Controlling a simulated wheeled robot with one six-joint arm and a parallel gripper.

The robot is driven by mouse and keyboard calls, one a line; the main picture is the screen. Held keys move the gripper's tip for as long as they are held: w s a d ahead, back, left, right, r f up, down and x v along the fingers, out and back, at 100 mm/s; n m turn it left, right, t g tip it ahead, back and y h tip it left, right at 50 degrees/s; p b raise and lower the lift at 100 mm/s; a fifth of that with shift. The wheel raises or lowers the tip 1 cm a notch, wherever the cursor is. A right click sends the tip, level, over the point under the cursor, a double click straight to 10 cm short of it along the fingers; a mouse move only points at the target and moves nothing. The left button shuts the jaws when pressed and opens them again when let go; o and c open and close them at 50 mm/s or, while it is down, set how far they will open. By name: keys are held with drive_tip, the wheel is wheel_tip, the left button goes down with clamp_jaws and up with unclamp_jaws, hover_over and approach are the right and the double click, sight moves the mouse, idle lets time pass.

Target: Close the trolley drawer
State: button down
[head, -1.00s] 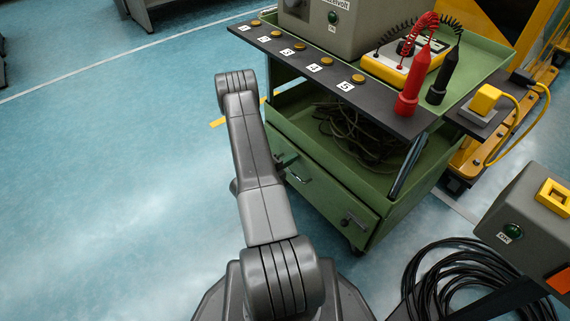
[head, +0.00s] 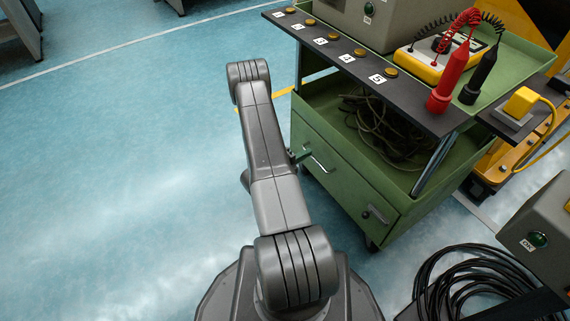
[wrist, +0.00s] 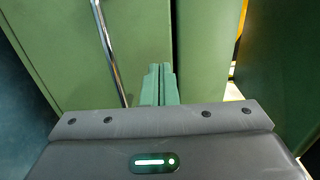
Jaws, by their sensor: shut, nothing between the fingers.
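The green trolley (head: 445,185) stands to the right of my arm in the head view. Its drawer front (head: 345,183) faces my arm, with a metal bar handle (head: 320,160) and a dark latch (head: 376,214). How far the drawer stands out is hard to tell. The handle (wrist: 108,45) is left of the fingers. Contact is unclear.
Coiled cables (head: 385,125) lie on the trolley's shelf. The top holds a yellow meter (head: 430,66) with red and black probes. A black cable coil (head: 470,275) and a grey box (head: 540,225) stand at lower right. The floor to the left is clear.

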sight(324, 144)
drive_tip(key=p+v, duration=0.1)
drive_tip(key=v, duration=0.7)
drive_tip(key=shift+s+a+p, duration=0.15)
drive_tip(key=shift+a+p, duration=0.05)
drive_tip(key=shift+p, duration=0.1)
drive_tip(key=shift+d, duration=0.1)
drive_tip(key=b+x, duration=0.2)
drive_tip(key=x, duration=1)
drive_tip(key=shift+w+d, duration=0.25)
drive_tip(key=shift+d, duration=0.05)
drive_tip(key=shift+w+d, duration=0.35)
